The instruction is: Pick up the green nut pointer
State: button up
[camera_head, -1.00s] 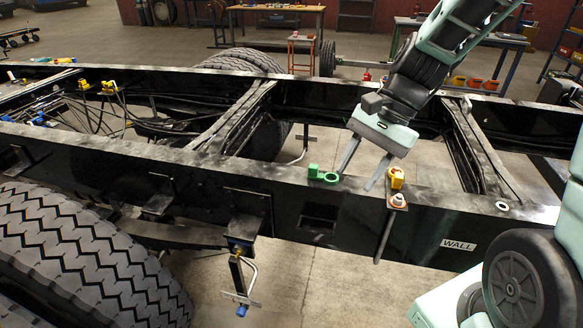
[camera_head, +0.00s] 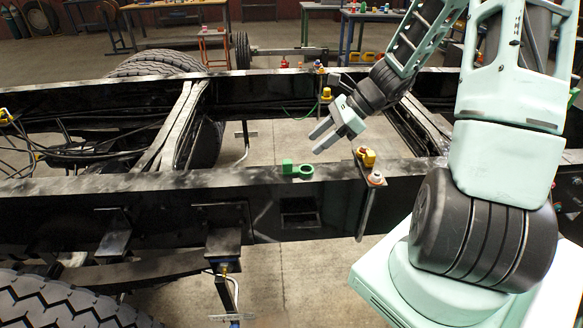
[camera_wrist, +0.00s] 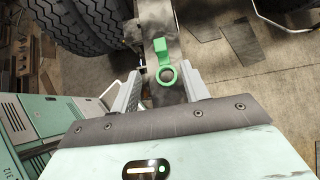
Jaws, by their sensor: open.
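The green nut pointer (camera_head: 297,170), a small block with a ring at one end, lies on the top face of the near black chassis rail (camera_head: 140,187). My gripper (camera_head: 317,141) is open and empty, above and slightly behind the pointer in the head view. In the wrist view the pointer (camera_wrist: 164,62) shows ahead, its ring nearer to me and its block farther. The ring appears between the two fingers (camera_wrist: 160,90) of my open gripper. The fingers do not appear to touch it.
A yellow-orange part (camera_head: 367,157) and a bracket with a round-topped fitting (camera_head: 376,179) stand on the rail right of the pointer. A cross member (camera_head: 172,130) lies to the left. The rail just left of the pointer is clear.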

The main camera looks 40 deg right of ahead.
aim_at(298, 167)
jog(key=x, duration=1)
jog(key=shift+w+d+f+p, duration=0.1)
jog(key=shift+f+p, duration=0.1)
jog(key=shift+p, duration=0.1)
grip_shut()
